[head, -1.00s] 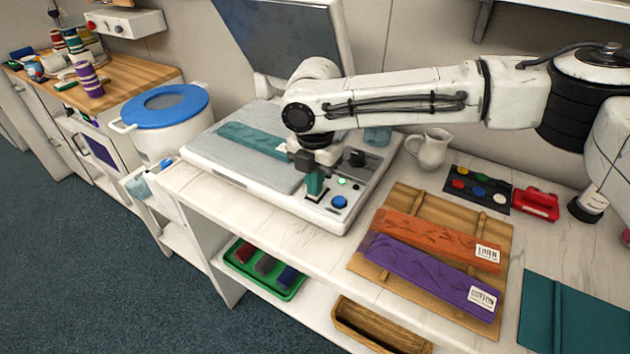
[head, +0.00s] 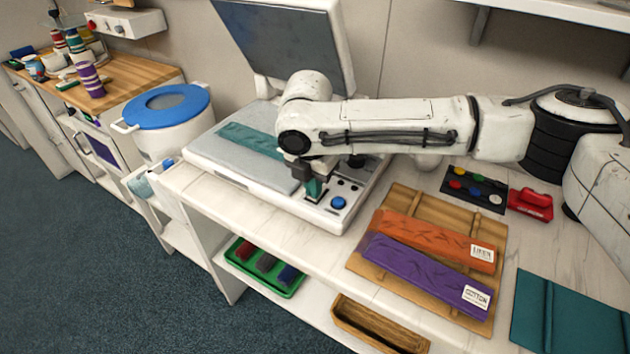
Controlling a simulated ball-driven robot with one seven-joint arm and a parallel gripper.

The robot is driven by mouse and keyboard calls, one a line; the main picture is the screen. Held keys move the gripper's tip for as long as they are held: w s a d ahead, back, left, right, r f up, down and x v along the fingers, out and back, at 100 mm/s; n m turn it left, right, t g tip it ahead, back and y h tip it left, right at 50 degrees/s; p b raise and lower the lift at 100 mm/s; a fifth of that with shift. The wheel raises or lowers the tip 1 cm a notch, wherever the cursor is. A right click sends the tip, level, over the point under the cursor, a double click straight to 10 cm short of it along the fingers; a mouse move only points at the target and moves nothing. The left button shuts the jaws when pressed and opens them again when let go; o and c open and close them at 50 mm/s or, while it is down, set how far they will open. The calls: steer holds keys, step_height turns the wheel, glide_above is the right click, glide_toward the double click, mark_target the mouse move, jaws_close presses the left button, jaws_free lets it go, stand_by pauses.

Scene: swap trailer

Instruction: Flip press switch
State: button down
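The press (head: 235,185) is a pale, flat machine on the white counter, with its dark-faced lid (head: 285,45) raised behind it. A teal strip (head: 250,138) lies on its grey bed. Its control panel, at the front right corner, has a blue round button (head: 338,203), small dark dots and a black knob (head: 356,160). A small teal upright piece (head: 314,188) stands at the panel's left side; I cannot tell if it is the switch. My gripper (head: 304,170) points down over the panel, at or just touching this piece. Its fingertips are too small and covered to read.
A wooden board (head: 395,195) with orange (head: 435,240) and purple (head: 425,272) cloth strips lies right of the press. A black button tray (head: 473,188) and a red item (head: 531,204) sit behind it. A blue-lidded bin (head: 165,108) stands at left.

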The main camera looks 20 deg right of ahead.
steer(key=shift+s+f, duration=0.3)
steer(key=shift+f, duration=0.4)
steer(key=shift+w+d+r+p, duration=0.2)
steer(key=shift+w+d+p, duration=0.15)
steer(key=shift+w+d, duration=0.15)
steer(key=shift+d, duration=0.1)
steer(key=shift+r+p, duration=0.6)
steer(key=shift+p, duration=0.05)
step_height(320, 180, up, 14)
steer(key=a+p, duration=0.2)
steer(key=shift+s+a+f, duration=0.15)
steer(key=shift+s, duration=0.25)
steer(key=shift+s, duration=0.1)
